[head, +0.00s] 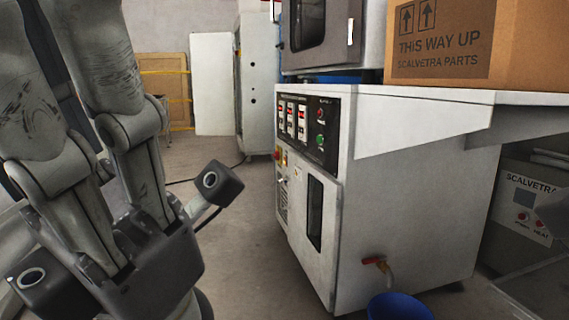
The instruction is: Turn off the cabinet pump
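A white cabinet (405,230) stands right of centre. Its black control panel (308,128) carries several red-lit displays, white switches, a red button (321,114) and a green button (320,140). The labels are too small to read, so I cannot tell which control is the pump's. A small red and yellow control (282,157) sits below the panel's left edge. My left gripper (115,205) fills the left side, close to the camera and apart from the cabinet. My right gripper is not in view.
A "THIS WAY UP" carton (520,45) and a windowed unit (330,45) stand on the cabinet. A red-handled tap (374,261) sticks out above a blue bucket (400,306). A Scalvetra box with red buttons (530,200) stands at right. Floor between gripper and cabinet is clear.

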